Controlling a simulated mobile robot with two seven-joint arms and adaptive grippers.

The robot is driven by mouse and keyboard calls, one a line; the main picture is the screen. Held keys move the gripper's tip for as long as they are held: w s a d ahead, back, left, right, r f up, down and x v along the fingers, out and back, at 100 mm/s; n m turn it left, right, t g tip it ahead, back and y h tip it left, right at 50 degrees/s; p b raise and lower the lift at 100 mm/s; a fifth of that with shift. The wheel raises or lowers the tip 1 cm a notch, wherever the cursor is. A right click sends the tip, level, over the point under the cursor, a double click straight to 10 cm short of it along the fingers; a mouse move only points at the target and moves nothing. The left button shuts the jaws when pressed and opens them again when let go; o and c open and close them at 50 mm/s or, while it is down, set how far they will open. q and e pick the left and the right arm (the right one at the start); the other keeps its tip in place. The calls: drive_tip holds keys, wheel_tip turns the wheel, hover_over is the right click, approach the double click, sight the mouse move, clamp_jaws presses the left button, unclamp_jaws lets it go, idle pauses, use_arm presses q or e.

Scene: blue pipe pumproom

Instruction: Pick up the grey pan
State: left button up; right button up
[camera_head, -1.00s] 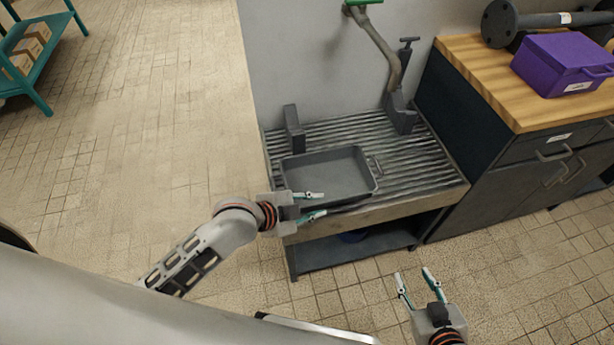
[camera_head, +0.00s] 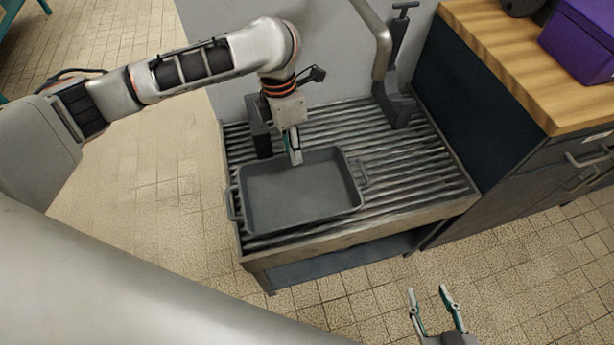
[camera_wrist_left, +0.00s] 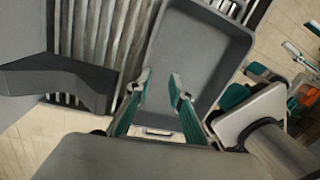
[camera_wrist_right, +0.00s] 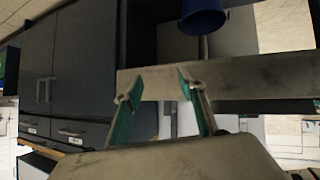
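The grey pan (camera_head: 300,195) is a rectangular tray with a loop handle at each short end, lying flat on the ribbed grey rack. My left gripper (camera_head: 292,152) points down at the pan's back rim. In the left wrist view its two fingers (camera_wrist_left: 159,82) are apart, with the pan (camera_wrist_left: 200,50) beyond and between them. Nothing is held, and I cannot tell whether a finger touches the rim. My right gripper (camera_head: 428,294) is open and empty in front of the rack, low in the picture; its spread fingers show in the right wrist view (camera_wrist_right: 160,82).
The ribbed rack (camera_head: 415,165) has bare room right of the pan. A dark upright block (camera_head: 261,138) stands behind the pan, close to my left gripper. A grey pipe stand (camera_head: 395,105) is at the back. A dark cabinet with a wooden top and purple box (camera_head: 585,40) stands right.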

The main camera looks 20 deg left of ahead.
sight(290, 161)
use_arm(q)
drive_tip(key=shift+w+a+m+y, duration=0.2)
drive_tip(key=shift+w+a+m, duration=0.2)
drive_tip(key=shift+a, duration=0.15)
drive_tip(key=shift+w+a+m+y, duration=0.25)
drive_tip(key=shift+a+m, duration=0.15)
drive_tip(key=shift+a, duration=0.1)
wheel_tip(290, 161, down, 2)
drive_tip(key=shift+s+f+g+b, duration=0.15)
drive_tip(key=shift+g+b, duration=0.15)
drive_tip(key=shift+b, duration=0.35)
drive_tip(key=shift+f+b, duration=0.3)
drive_tip(key=shift+f, duration=0.2)
drive_tip(key=f, duration=0.1)
drive_tip(key=b, duration=0.1)
drive_tip(key=f, duration=0.1)
drive_tip(key=shift+d+f, duration=0.25)
drive_tip(key=shift+f, duration=0.1)
drive_tip(key=shift+w+f+b, duration=0.2)
drive_tip(key=shift+f+b, duration=0.3)
drive_tip(key=shift+f, duration=0.3)
drive_tip(key=shift+r, duration=0.2)
clamp_jaws()
drive_tip(key=shift+r, duration=0.1)
use_arm(e)
drive_tip(key=a, duration=0.1)
drive_tip(key=w+a, duration=0.1)
drive_tip(key=shift+w+a+r+y, duration=0.1)
drive_tip(key=shift+a+r+y, duration=0.1)
drive_tip(key=shift+a+y, duration=0.2)
